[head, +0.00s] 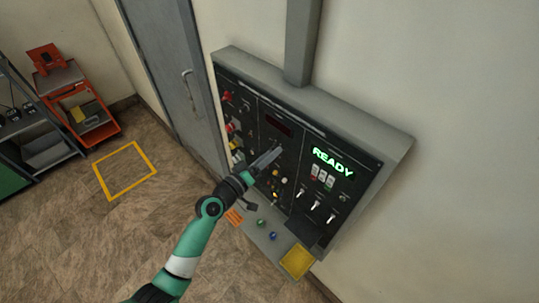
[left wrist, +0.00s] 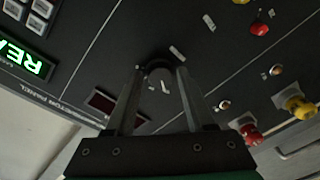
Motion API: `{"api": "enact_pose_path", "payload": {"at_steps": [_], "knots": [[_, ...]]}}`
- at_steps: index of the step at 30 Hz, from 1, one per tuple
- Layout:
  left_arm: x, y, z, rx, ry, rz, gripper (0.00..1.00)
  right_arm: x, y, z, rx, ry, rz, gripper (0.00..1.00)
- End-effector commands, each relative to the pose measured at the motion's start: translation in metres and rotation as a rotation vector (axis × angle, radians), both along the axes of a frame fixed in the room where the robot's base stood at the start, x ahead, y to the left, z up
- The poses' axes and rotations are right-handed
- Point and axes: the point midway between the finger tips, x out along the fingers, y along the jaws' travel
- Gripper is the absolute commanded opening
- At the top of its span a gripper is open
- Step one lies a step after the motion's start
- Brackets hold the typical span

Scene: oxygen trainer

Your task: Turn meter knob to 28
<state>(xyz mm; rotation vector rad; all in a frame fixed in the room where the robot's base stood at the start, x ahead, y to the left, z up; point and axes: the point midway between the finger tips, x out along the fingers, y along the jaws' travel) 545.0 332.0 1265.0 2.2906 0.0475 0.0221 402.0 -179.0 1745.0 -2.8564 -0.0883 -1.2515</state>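The dark control panel (head: 325,150) hangs on the wall, with a lit green READY display (head: 333,163). My left gripper (head: 276,150) reaches the middle section of the panel, below a dark red meter window (head: 278,125). In the left wrist view, the two fingertips of the left gripper (left wrist: 160,70) stand apart, one on each side of a dark round knob (left wrist: 158,73). A small white mark (left wrist: 165,87) shows beside the knob. I cannot tell whether the fingers press on it. No number is readable in the meter window (left wrist: 103,101). My right gripper is out of view.
Red and yellow knobs (left wrist: 251,135) lie at the side of the panel, with toggle switches (head: 314,205) at its lower right. A yellow tray (head: 297,261) and small coloured balls (head: 261,222) are below. A grey door (head: 170,75) and red cart (head: 88,105) stand left.

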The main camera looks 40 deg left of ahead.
Motion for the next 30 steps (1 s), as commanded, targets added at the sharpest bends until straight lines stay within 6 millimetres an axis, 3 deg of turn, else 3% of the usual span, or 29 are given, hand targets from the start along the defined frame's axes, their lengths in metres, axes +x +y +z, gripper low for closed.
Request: {"api": "enact_pose_path", "payload": {"at_steps": [1,8,9,20,30], "knots": [[0.0,0.0,0.0,0.0,0.0,0.0,0.43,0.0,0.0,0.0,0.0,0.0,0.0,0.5],[0.0,0.0,0.0,0.0,0.0,0.0,0.02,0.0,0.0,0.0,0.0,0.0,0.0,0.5],[0.0,0.0,0.0,0.0,0.0,0.0,0.0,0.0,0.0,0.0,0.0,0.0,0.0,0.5],[0.0,0.0,-0.002,0.034,-0.001,-0.001,0.0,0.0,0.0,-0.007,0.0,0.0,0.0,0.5],[0.0,0.0,-0.006,0.233,-0.009,0.0,0.0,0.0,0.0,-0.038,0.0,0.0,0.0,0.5]]}}
